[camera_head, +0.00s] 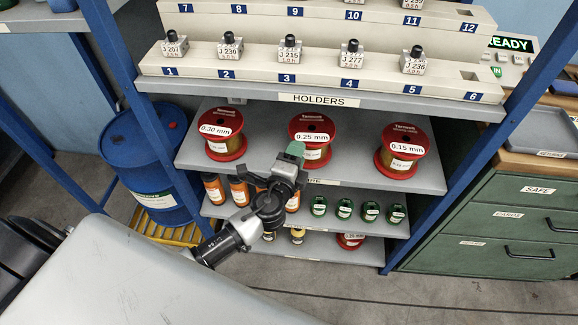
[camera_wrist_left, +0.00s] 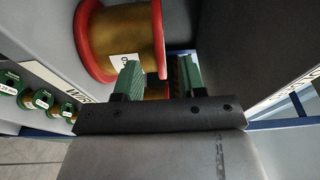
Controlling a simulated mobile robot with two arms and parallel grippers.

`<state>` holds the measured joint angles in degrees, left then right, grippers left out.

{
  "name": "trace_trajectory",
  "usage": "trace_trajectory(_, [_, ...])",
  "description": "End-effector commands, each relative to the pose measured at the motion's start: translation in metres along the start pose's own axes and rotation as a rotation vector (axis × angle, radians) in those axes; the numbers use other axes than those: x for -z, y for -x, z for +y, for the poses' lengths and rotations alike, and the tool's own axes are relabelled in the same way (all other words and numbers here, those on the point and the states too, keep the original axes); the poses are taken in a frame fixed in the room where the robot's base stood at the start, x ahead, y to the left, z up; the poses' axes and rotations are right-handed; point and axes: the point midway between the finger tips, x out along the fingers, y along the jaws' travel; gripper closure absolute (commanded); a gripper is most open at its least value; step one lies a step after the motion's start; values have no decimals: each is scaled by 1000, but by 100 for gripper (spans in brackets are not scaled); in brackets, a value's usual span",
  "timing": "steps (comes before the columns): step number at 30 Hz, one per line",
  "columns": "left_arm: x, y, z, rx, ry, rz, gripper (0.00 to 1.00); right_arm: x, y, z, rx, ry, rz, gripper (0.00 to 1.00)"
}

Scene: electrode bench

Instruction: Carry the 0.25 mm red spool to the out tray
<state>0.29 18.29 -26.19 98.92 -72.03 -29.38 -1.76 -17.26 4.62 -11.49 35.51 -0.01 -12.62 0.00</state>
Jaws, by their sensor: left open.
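The 0.25 mm red spool (camera_head: 318,128) stands upright on the wire shelf, between two other spools. My left gripper (camera_head: 294,150) is in front of its lower left part and hides some of it. In the left wrist view a large red-rimmed spool with golden wire (camera_wrist_left: 122,38), apparently the same one, is close by at upper left. The open green fingers of the left gripper (camera_wrist_left: 160,78) also show there; one finger overlaps the spool's label, and nothing is held between them. Whether a finger touches the spool I cannot tell. My right gripper is not in view.
The 0.30 mm spool (camera_head: 222,130) stands left and the 0.15 mm spool (camera_head: 400,148) right on the same shelf. The holders shelf (camera_head: 380,100) is just above. A grey tray (camera_head: 545,132) lies on the cabinet at right.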

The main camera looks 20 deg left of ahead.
Motion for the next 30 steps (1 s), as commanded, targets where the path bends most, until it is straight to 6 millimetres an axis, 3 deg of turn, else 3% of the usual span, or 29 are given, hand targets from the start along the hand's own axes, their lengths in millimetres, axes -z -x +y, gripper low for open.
trace_trajectory(6, [0, -20, 0, 0, 1, 0, 60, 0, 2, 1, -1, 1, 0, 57])
trace_trajectory(16, [0, -23, 0, -1, 1, 0, 60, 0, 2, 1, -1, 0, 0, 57])
trace_trajectory(17, [0, -23, 0, -1, 1, 0, 61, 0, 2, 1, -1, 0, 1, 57])
trace_trajectory(24, [0, -22, 0, -1, 1, 0, 98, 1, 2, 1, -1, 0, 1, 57])
trace_trajectory(30, [0, -22, 1, -1, 1, 0, 100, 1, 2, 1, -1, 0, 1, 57])
